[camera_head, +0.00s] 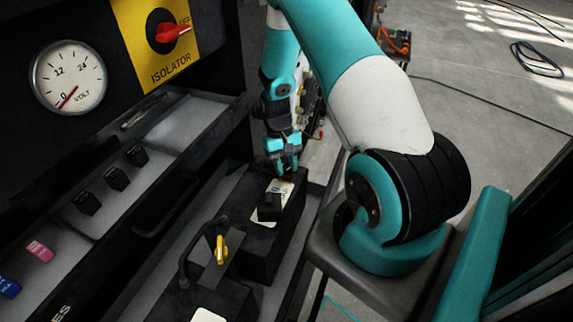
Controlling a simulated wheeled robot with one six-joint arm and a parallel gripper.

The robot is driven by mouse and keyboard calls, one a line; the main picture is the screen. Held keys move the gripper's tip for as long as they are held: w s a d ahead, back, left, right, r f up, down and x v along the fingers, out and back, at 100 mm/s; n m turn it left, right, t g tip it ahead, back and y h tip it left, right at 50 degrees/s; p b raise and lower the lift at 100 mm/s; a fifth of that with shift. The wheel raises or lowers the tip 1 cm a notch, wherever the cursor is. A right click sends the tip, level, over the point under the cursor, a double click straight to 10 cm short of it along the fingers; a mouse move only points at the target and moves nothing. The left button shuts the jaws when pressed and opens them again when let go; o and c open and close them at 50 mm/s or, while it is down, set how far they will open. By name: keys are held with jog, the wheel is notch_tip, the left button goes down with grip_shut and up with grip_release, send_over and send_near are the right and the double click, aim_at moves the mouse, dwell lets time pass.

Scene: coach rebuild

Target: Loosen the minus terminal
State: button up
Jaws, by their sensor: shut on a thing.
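My gripper (287,168) points down at the far end of a black battery (262,250) in the open tray. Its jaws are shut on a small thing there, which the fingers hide. By its place it looks like the minus terminal, but I cannot make out its marking. A white label and a black block (270,206) lie on the battery top, nearer than the gripper. A yellow handle-like part (221,249) stands at the battery's near end, apart from my gripper, with a black cable (187,256) beside it.
A panel at left carries a volt gauge (68,78) with its needle near 0 and a red isolator switch (172,33). A ledge below holds small black blocks (116,178), a pink block (39,251) and a blue block (8,287). Open floor (480,95) lies at right.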

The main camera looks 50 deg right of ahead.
jog(key=shift+a+n+h, duration=0.15)
jog(key=shift+n+h, duration=0.65)
jog(key=shift+n, duration=1.4)
jog(key=o, duration=0.9)
jog(key=shift+o, duration=0.2)
jog(key=b+v, duration=0.1)
jog(key=v, duration=1.6)
jog(key=shift+w, duration=0.3)
jog(key=shift+a, duration=0.15)
